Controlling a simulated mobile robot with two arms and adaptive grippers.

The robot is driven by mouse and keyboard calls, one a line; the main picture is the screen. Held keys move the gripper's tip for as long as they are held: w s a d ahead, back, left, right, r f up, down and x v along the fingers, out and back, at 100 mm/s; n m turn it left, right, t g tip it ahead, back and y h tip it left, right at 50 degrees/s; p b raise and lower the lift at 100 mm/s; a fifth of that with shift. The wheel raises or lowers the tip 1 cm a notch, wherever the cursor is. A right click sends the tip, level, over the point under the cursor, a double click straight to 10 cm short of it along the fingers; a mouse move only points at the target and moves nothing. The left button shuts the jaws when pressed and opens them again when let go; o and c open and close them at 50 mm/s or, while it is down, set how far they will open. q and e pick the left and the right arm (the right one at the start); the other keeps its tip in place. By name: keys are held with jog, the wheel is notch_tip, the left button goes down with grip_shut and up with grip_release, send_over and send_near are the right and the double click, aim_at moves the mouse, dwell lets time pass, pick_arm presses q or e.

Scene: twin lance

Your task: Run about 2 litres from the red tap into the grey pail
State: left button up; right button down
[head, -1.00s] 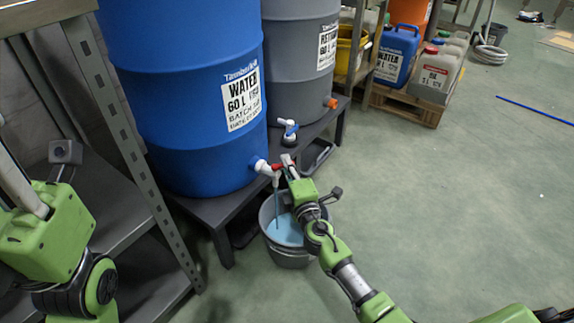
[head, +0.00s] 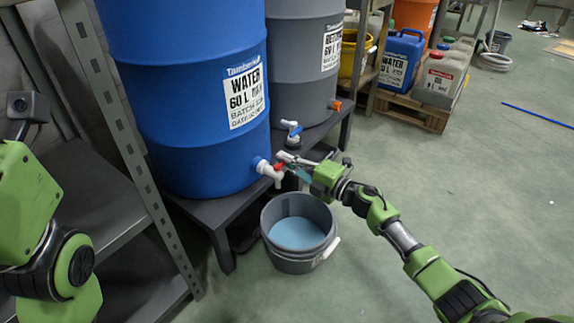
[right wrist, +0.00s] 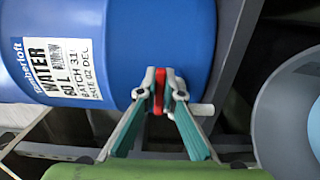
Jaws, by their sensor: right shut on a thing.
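The blue water drum (head: 190,110) has a white tap (head: 268,170) low on its side. The tap's red lever (head: 279,168) also shows in the right wrist view (right wrist: 159,91), between my fingertips. My right gripper (head: 290,160) is shut on this red lever; its fingers also fill the middle of the right wrist view (right wrist: 157,92). The grey pail (head: 292,262) stands on the floor beneath the tap, with pale blue liquid (head: 298,233) inside. No stream shows between spout and pail. My left arm is at the left edge; its gripper is out of view.
A grey drum (head: 305,70) with an orange tap (head: 335,104) stands behind on the dark stand (head: 210,210). A metal shelf rack (head: 120,130) is at left. Open floor (head: 480,200) lies at right.

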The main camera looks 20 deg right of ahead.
jog(key=shift+n+g+y, duration=0.3)
jog(key=shift+y, duration=0.1)
jog(key=c, duration=2.2)
grip_release()
jog(key=shift+o, duration=0.2)
jog(key=v, duration=1.2)
jog(key=shift+a, duration=0.1)
